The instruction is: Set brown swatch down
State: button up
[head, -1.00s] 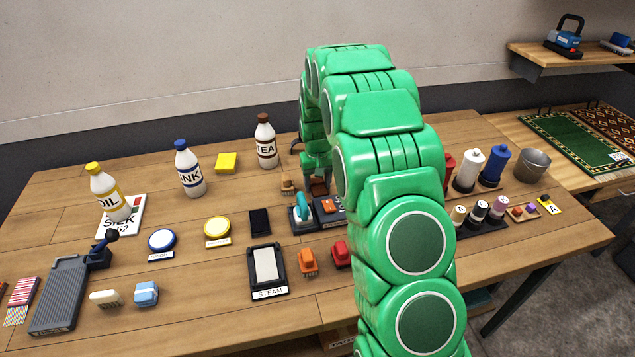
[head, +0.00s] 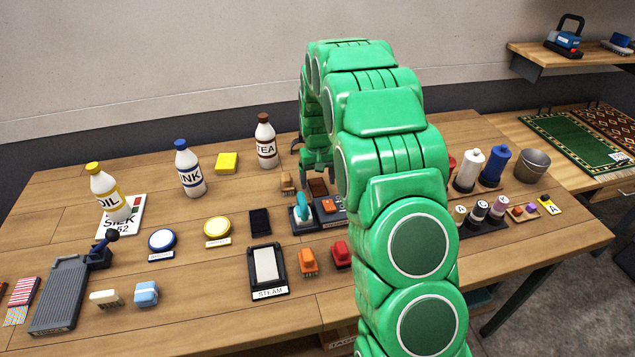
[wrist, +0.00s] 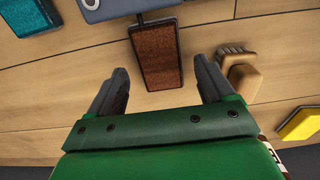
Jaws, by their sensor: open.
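The brown swatch (wrist: 156,56) lies flat on the wooden table, with its far end close against a grey-blue item (wrist: 120,6); I cannot tell whether they touch. It also shows in the head view (head: 318,187), partly beside my green arm. My gripper (wrist: 160,68) is open and empty. Its two dark fingers stand apart on either side of the swatch's near end, clear of it in the picture. In the head view my arm hides most of my gripper.
A tan wooden brush (wrist: 240,75) lies just right of the right finger, with a yellow block (wrist: 300,124) beyond it. A teal item (wrist: 28,14) lies at upper left. The TEA bottle (head: 265,140) stands behind. Bare tabletop (head: 120,260) shows at front left.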

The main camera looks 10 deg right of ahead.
aim_at(318, 186)
notch_tip(318, 186, up, 10)
jog(key=s+a+r, duration=0.1)
jog(key=s+r, duration=0.4)
jog(key=s, duration=0.6)
jog(key=s+a+r, duration=0.1)
jog(key=s+r, duration=0.4)
jog(key=s, duration=0.5)
jog(key=s+a+g, duration=0.1)
jog(key=s, duration=2.5)
jog(key=shift+s+a+r+g, duration=0.3)
jog(key=shift+s+a+r, duration=0.05)
jog(key=shift+s+a, duration=0.05)
jog(key=shift+o, duration=0.5)
jog(key=shift+s+f, duration=0.15)
jog(key=shift+s, duration=0.4)
